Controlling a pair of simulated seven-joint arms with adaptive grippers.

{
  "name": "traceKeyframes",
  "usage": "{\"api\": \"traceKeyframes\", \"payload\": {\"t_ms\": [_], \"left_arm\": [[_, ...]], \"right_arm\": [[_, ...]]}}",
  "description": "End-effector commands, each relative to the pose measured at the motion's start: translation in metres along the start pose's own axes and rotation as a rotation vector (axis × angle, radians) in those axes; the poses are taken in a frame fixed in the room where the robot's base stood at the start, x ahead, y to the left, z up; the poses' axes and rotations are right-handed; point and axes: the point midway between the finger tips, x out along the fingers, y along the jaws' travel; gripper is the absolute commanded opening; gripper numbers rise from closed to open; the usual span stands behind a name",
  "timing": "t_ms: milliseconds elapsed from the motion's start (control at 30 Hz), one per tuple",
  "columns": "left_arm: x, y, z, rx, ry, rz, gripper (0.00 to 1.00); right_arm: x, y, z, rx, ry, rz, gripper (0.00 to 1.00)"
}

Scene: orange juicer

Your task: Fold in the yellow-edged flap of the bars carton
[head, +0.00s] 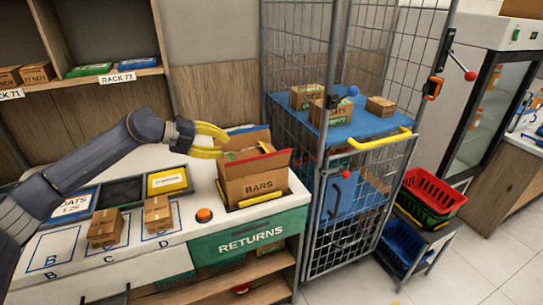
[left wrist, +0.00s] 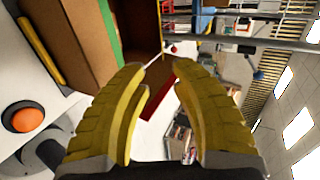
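The bars carton (head: 256,187) stands upright on the white counter with its top open. A red-edged flap stands up along its front, and a blue edge shows at the back. In the left wrist view the carton (left wrist: 80,40) fills the upper left, with a green edge beside its brown inside. I cannot clearly pick out the yellow-edged flap from the yellow fingers. My left gripper (head: 226,143) is open at the carton's upper left, and its parted fingers (left wrist: 160,68) show no object held between them. Whether a finger touches a flap is unclear. My right gripper is not in view.
An orange button (head: 204,215) and two small cartons (head: 105,228) (head: 157,214) sit left of the carton. Yellow bars lie by the carton's base. A wire cage (head: 338,140) with a blue shelf stands close on the right. The counter's front left is mostly clear.

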Motion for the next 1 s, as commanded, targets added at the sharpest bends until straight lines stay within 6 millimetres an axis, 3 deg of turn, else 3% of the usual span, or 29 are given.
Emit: {"api": "traceKeyframes", "payload": {"t_ms": [133,367,1000], "left_arm": [[0.006,-0.005,-0.004,0.008,0.009,0.016,0.24],[0.026,-0.005,-0.005,0.009,0.012,0.020,0.24],[0.138,-0.003,-0.006,0.008,0.012,0.019,0.24]], "right_arm": [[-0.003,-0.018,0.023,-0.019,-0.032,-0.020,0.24],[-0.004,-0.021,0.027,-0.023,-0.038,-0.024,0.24],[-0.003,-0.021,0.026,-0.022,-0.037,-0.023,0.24]]}}
